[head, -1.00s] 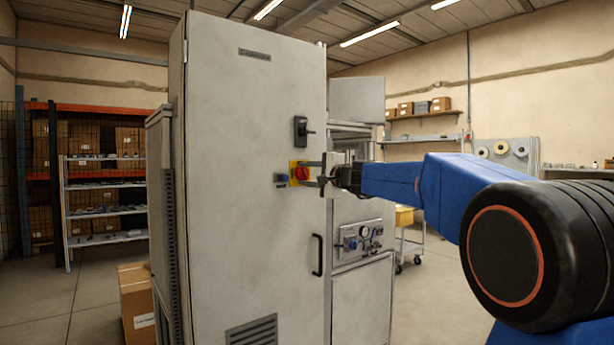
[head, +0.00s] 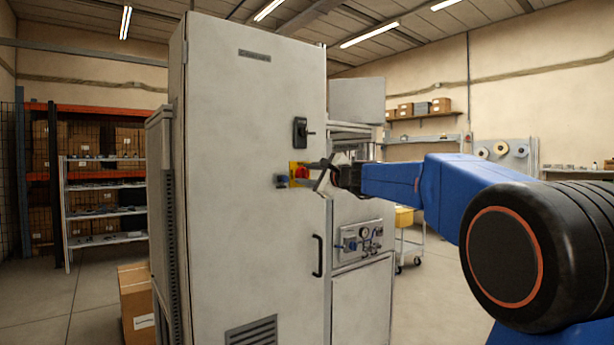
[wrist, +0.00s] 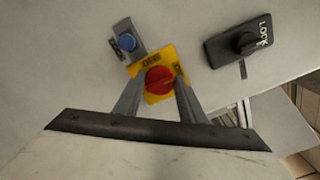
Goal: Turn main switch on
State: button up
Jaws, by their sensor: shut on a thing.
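The main switch is a red rotary knob (wrist: 159,80) on a yellow plate (wrist: 172,56), on the front of a tall grey cabinet (head: 250,120). In the head view the red knob (head: 302,173) is partly hidden behind my gripper's fingers. My gripper (wrist: 160,88) is shut on the red knob, one finger on each side of it in the wrist view. In the head view my gripper (head: 312,174) reaches the cabinet from the right, with its fingers rolled.
A blue button (wrist: 127,42) on a grey box sits beside the yellow plate. A black lock handle (wrist: 240,42) marked LOCK is on the same door. A black door handle (head: 318,255) is lower down. Open floor lies to the right of the cabinet.

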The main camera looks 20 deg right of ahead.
dwell(0.3)
jog(key=o, duration=1)
jog(key=shift+f, duration=0.1)
jog(key=shift+o, duration=0.2)
jog(key=v, duration=1.7)
jog(key=shift+s, duration=0.15)
jog(key=shift+d, duration=0.1)
